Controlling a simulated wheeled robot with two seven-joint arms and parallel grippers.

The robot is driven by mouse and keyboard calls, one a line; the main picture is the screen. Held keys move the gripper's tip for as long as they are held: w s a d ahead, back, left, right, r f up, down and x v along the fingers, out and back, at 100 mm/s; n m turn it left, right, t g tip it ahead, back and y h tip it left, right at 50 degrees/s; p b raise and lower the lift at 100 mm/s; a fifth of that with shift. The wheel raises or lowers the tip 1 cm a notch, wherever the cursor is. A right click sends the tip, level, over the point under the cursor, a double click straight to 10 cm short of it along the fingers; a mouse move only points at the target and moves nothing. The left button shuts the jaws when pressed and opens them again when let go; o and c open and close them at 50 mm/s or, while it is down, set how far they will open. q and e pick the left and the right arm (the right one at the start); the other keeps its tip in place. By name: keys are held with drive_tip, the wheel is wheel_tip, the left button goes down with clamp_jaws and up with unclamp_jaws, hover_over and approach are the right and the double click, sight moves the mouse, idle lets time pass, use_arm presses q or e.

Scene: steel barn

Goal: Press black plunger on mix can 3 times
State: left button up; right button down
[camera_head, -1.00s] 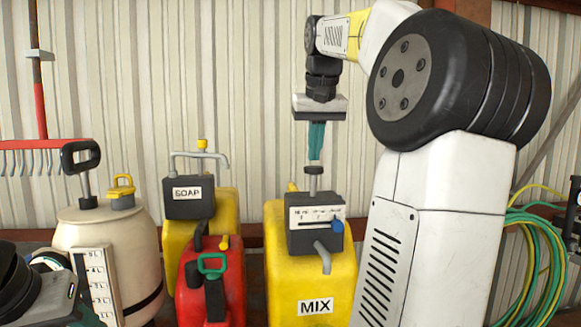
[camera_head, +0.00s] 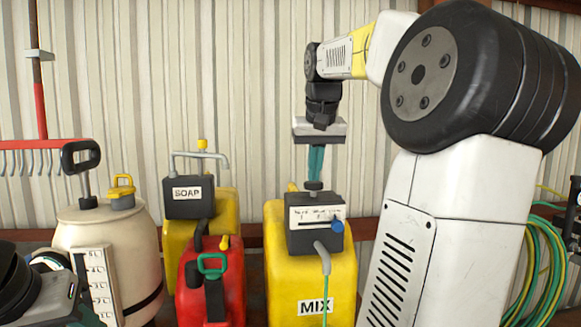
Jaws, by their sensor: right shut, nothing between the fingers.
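The yellow mix can (camera_head: 283,292) stands right of centre with a white MIX label on its front. A dark pump box with a printed scale and a blue knob sits on its top. The black plunger (camera_head: 313,186) is low, its cap close above the box, with almost no stem showing. My right gripper (camera_head: 315,176) points straight down, its teal fingers shut and empty, with the tips at the plunger cap, seemingly touching it. A thin green stream (camera_head: 326,287) runs down from the grey spout (camera_head: 322,251).
A yellow soap can (camera_head: 228,207) and a red can (camera_head: 234,284) with a green handle stand left of the mix can. A cream sprayer tank (camera_head: 140,240) is farther left. Coiled green hoses (camera_head: 545,262) hang at the right. A corrugated wall closes the back.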

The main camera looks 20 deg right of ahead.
drive_tip(key=shift+f, duration=0.35)
drive_tip(key=shift+r, duration=2.9)
drive_tip(key=shift+f, duration=2.95)
drive_tip(key=shift+r, duration=2.95)
drive_tip(key=shift+r, duration=2.55)
